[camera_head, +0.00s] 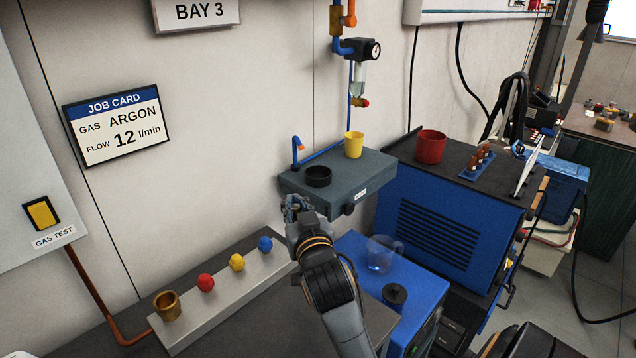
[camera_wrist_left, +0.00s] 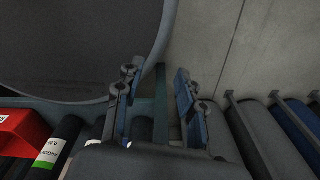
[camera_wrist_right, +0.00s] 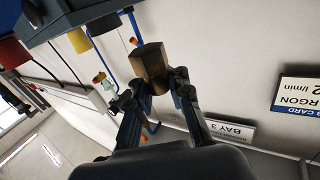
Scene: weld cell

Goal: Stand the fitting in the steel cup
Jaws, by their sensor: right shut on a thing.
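The fitting (camera_wrist_right: 150,64) is a brass, faceted piece held in my right gripper (camera_wrist_right: 160,84) in the right wrist view, which looks upside down. In the head view my right gripper (camera_head: 296,207) is in front of the grey shelf's lower left edge; its hand mostly hides the fitting there. A dark round cup (camera_head: 318,177), the likeliest steel cup, stands on the shelf above and right of the gripper. It also shows in the right wrist view (camera_wrist_right: 104,23), apart from the fitting. My left gripper (camera_wrist_left: 157,85) is open and empty, outside the head view.
A yellow cup (camera_head: 354,146) shares the shelf (camera_head: 343,178); a red cup (camera_head: 430,147) stands on the blue welder. A clear jug (camera_head: 382,254) sits below the shelf. A metal ledge (camera_head: 225,297) bears a brass cup (camera_head: 167,305) and coloured knobs.

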